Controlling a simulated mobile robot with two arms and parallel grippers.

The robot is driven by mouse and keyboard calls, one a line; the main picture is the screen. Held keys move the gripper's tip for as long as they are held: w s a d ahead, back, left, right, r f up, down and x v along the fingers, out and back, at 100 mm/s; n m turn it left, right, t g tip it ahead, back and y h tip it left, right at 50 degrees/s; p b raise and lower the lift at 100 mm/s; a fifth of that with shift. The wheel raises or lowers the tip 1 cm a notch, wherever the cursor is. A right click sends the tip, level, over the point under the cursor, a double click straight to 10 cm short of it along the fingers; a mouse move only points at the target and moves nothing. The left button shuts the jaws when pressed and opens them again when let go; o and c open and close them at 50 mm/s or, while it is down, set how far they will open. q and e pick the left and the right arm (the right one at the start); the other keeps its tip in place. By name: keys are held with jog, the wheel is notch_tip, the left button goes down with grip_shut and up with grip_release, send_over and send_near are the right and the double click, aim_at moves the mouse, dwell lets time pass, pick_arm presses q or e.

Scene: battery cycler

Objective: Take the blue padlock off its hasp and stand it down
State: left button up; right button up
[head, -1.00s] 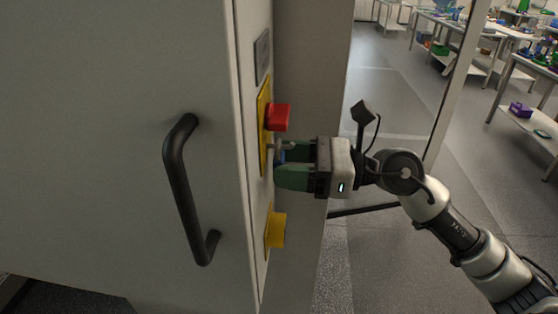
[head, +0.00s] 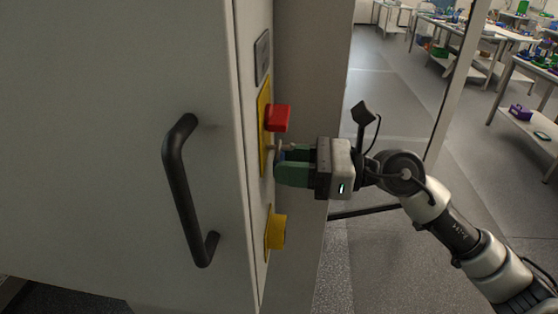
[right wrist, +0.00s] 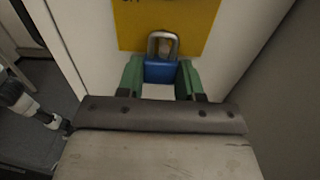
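The blue padlock (right wrist: 160,71) hangs upright by its grey shackle in front of a yellow plate (right wrist: 200,22), as the right wrist view shows. The shackle appears to pass through the hasp (right wrist: 165,47). My right gripper (right wrist: 161,78) has a green finger on each side of the padlock's body, both seeming to touch it. In the head view my right gripper (head: 283,163) reaches the panel from the right, and its fingers hide most of the padlock. My left gripper does not show in the head view.
A red knob (head: 278,117) sits just above my right gripper, and a yellow knob (head: 276,231) below it. A black door handle (head: 178,190) stands out to the left. A grey post (head: 311,60) is close behind the panel. Benches stand far right.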

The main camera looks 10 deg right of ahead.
jog(key=shift+c, duration=0.5)
jog(key=shift+r, duration=0.1)
jog(key=shift+r, duration=0.1)
jog(key=shift+r+p, duration=0.35)
jog(key=shift+r, duration=0.15)
jog(key=shift+d, duration=0.1)
jog(key=shift+d+f+b, duration=0.1)
jog(key=shift+d+b, duration=0.2)
jog(key=shift+b, duration=0.1)
jog(key=b+v, duration=0.5)
jog(key=v, duration=0.1)
dwell(0.6)
